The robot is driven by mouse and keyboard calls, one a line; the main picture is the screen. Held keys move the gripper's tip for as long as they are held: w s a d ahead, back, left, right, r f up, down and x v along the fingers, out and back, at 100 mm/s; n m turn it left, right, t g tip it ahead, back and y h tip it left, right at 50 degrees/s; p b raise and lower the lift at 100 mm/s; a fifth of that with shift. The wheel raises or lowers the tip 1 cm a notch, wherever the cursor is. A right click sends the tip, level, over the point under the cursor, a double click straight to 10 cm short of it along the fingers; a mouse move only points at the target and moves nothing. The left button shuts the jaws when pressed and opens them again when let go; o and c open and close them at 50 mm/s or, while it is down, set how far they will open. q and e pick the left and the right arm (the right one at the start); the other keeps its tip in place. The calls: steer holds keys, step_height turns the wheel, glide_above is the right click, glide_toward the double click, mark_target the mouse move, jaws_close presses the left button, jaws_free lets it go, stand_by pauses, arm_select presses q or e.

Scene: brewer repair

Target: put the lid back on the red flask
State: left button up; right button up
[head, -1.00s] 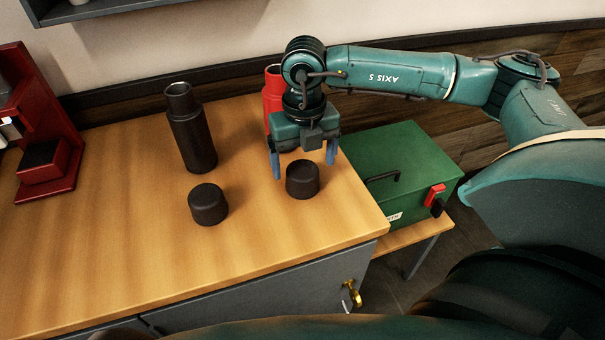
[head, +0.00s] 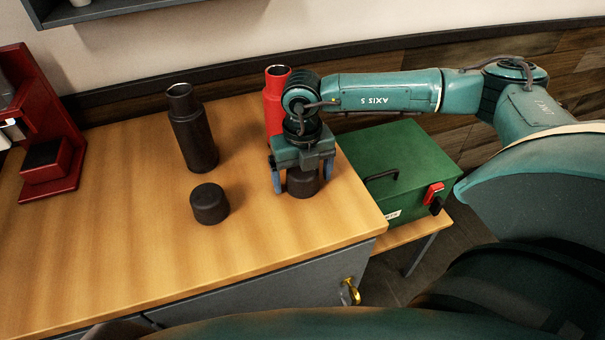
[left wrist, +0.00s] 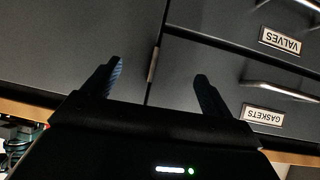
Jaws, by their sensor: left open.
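The red flask (head: 273,101) stands upright and uncapped at the back right of the counter, partly hidden by my right arm. A dark lid (head: 302,184) sits on the counter in front of it. My right gripper (head: 302,183) is lowered over this lid, with one finger on each side; whether the fingers touch it I cannot tell. A second dark lid (head: 209,204) stands further left. A black flask (head: 193,130), also uncapped, stands behind that lid. My left gripper (left wrist: 155,80) shows in the left wrist view, open and empty, in front of grey drawers.
A green box (head: 400,165) with a handle stands just right of the counter, on a lower surface. A red machine (head: 65,150) stands at the far left. The counter (head: 120,240) is clear at the front left. Drawers labelled VALVES (left wrist: 280,41) and GASKETS (left wrist: 262,115) face the left wrist.

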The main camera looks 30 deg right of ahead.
steer(key=c, duration=1)
steer(key=shift+r, duration=0.15)
steer(key=shift+c, duration=0.2)
step_height(320, 180, up, 10)
steer(key=shift+f+b, duration=0.1)
steer(key=shift+b, duration=0.55)
